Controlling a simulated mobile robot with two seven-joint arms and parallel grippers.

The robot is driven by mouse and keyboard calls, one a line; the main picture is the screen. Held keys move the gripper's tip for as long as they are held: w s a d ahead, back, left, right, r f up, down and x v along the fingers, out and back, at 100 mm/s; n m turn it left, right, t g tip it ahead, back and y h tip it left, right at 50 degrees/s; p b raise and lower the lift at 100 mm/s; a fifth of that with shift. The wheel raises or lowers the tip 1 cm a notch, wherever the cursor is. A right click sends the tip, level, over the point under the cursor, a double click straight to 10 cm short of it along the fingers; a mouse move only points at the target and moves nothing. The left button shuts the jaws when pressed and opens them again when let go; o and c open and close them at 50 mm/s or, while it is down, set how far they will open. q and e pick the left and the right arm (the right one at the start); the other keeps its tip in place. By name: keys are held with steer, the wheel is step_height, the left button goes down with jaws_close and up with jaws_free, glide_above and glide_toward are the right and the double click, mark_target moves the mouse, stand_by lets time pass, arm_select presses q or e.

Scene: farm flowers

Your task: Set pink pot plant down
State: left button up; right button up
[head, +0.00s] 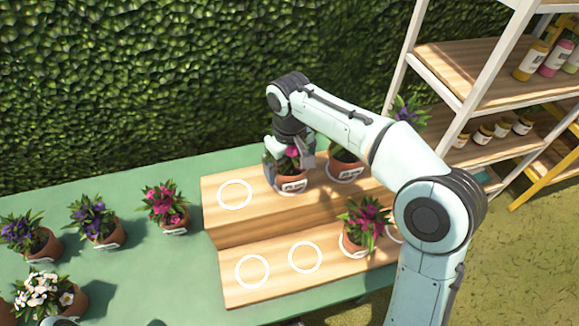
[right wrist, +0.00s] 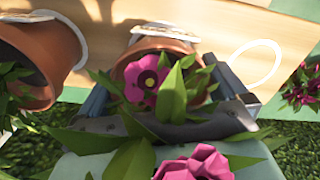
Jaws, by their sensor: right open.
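The pink pot plant (head: 289,184) stands upright on the upper step of the wooden stand (head: 225,223), just right of an empty white ring (head: 235,194). My right gripper (head: 289,158) is open around it, with one finger on each side of the pot. In the right wrist view the pink flower and terracotta pot (right wrist: 150,45) sit between the open fingers (right wrist: 165,95), and leaves cover part of the gripper. Whether the fingers touch the pot I cannot tell. My left gripper is not in view.
Another potted plant (head: 345,168) stands close on the right on the upper step. A magenta plant (head: 362,226) stands on the lower step near two empty rings (head: 305,257). Several pots, including a purple one (head: 95,222), stand on the green table (head: 150,265). Shelves (head: 470,75) rise at right.

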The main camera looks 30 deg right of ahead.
step_height(320, 180, up, 11)
steer(key=p, duration=0.3)
stand_by(0.5)
